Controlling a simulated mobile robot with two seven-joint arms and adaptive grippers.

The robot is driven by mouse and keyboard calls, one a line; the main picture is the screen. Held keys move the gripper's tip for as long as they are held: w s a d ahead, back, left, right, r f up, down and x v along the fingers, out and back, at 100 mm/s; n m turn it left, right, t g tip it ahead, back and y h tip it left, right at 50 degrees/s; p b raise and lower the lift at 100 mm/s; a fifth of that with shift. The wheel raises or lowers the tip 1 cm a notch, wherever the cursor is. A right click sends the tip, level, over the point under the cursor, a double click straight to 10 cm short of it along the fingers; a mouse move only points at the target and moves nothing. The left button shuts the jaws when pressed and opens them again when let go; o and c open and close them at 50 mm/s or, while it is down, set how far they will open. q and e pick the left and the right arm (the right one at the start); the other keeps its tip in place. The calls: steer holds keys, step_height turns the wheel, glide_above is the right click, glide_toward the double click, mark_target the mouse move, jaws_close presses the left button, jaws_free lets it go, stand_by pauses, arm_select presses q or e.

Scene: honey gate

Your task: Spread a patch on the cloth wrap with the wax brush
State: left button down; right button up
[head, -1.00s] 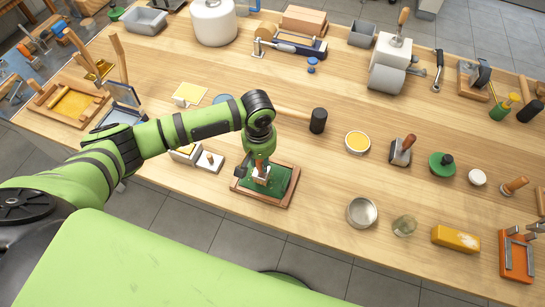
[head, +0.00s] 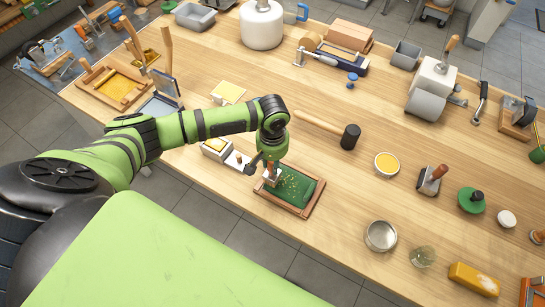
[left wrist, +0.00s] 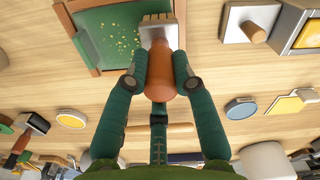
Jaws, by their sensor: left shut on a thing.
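The cloth wrap (head: 303,188) is a green sheet in a brown wooden frame near the table's front edge. Yellow specks lie scattered on its green surface, and they also show on the cloth in the left wrist view (left wrist: 92,22). My left gripper (head: 270,168) is shut on the wax brush, over the left part of the cloth. The wax brush has an orange-brown handle (left wrist: 161,82) between the two fingers and pale bristles (left wrist: 158,28) at the cloth's edge area. I cannot tell whether the bristles touch the cloth. My right gripper is not in view.
A white block with a yellow top (head: 216,149) stands left of the cloth frame. A black-headed mallet (head: 350,136) lies behind it. A metal bowl (head: 381,236) and a yellow tin (head: 386,164) stand to the right. Bare tabletop lies between them.

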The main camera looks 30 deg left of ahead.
arm_select(q)
steer(key=shift+f, duration=0.3)
steer(key=shift+f, duration=0.2)
stand_by(0.3)
steer(key=w+d+r, duration=0.1)
steer(key=w+d, duration=0.2)
steer(key=d, duration=0.6)
steer(key=shift+w+r, duration=0.25)
steer(key=shift+w, duration=0.1)
stand_by(0.6)
